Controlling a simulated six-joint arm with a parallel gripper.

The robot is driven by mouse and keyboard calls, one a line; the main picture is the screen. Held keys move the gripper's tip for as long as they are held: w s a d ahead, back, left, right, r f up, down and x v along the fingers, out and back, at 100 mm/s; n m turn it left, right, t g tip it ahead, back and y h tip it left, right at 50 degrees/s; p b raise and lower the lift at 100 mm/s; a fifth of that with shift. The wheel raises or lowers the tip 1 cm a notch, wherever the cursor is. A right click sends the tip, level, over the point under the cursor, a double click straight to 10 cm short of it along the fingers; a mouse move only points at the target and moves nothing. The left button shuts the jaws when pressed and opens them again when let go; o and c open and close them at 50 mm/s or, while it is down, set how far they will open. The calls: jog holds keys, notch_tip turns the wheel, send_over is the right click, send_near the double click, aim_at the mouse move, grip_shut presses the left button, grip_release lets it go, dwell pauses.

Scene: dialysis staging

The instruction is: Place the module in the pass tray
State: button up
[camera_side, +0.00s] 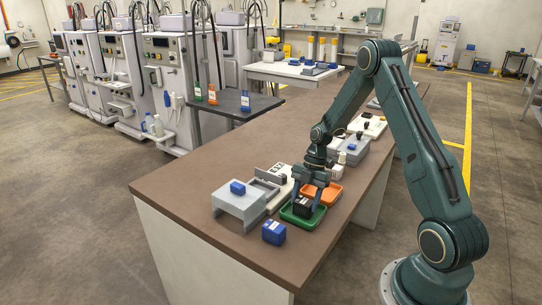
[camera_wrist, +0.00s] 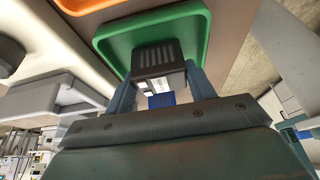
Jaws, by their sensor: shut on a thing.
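A black module (camera_side: 303,208) is between the fingers of my gripper (camera_side: 308,192), at the green tray (camera_side: 288,214) on the brown bench. In the wrist view my gripper (camera_wrist: 163,82) is shut on the module (camera_wrist: 155,58), whose dark ribbed face shows against the green tray (camera_wrist: 202,42). The module is over or inside the tray; I cannot tell whether it touches the floor of the tray. A blue patch (camera_wrist: 161,100) shows between the fingers; I cannot tell whether it belongs to the module.
An orange tray (camera_side: 330,192) lies just behind the green one. A grey stand (camera_side: 238,207) with a blue block (camera_side: 237,187) on it is to the left. Another blue block (camera_side: 273,232) sits near the bench's front edge. Bare bench lies further left.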

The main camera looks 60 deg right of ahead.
jog(key=shift+f, duration=0.1)
jog(key=o, duration=1.1)
jog(key=shift+c, duration=0.2)
jog(key=v, duration=1.2)
